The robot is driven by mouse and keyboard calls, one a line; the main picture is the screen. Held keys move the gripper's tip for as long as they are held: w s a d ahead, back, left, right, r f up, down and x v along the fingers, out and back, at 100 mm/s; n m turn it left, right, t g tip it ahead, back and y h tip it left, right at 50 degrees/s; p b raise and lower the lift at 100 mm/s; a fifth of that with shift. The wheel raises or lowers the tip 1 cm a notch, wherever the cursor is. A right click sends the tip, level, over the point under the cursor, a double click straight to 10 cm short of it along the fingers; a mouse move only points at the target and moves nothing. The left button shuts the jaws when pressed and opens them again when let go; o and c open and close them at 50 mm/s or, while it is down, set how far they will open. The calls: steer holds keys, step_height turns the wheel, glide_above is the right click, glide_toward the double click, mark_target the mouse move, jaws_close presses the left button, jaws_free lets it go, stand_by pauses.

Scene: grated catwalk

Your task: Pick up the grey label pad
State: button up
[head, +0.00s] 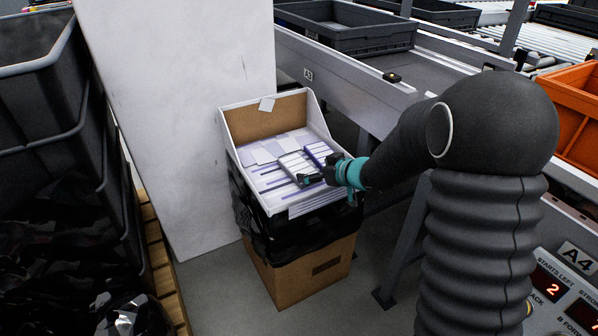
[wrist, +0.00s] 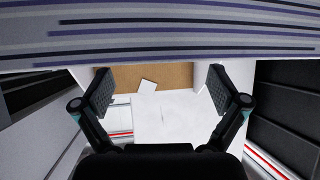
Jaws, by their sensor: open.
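In the head view, a pale grey label pad (head: 294,166) with thin stripes lies in the open-fronted white bin (head: 228,130), on top of several striped label sheets. A second pad (head: 318,152) with a purple-blue edge lies just right of it. My gripper (head: 318,170) is open over the front right of the bin, close to both pads. From here I cannot tell if it touches either. In the wrist view my two fingers (wrist: 160,88) stand wide apart with nothing between them. A striped surface (wrist: 180,35) fills the top of that view; which item it is I cannot tell.
The bin sits on a cardboard box (head: 300,270) lined with black plastic. A white panel (head: 180,110) stands left of it, beside dark crates (head: 40,90). A conveyor frame (head: 350,80) with a grey tote (head: 350,38) runs behind and right. An orange tote (head: 572,100) is far right.

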mark_target(303, 170)
steer(key=x, duration=0.6)
steer(key=shift+w+d+b, duration=0.1)
steer(key=shift+b, duration=0.2)
steer(key=shift+w+a+f, duration=0.2)
steer(key=shift+a+f, duration=0.15)
steer(key=shift+f, duration=0.05)
steer(key=shift+d, duration=0.15)
steer(key=c, duration=1.1)
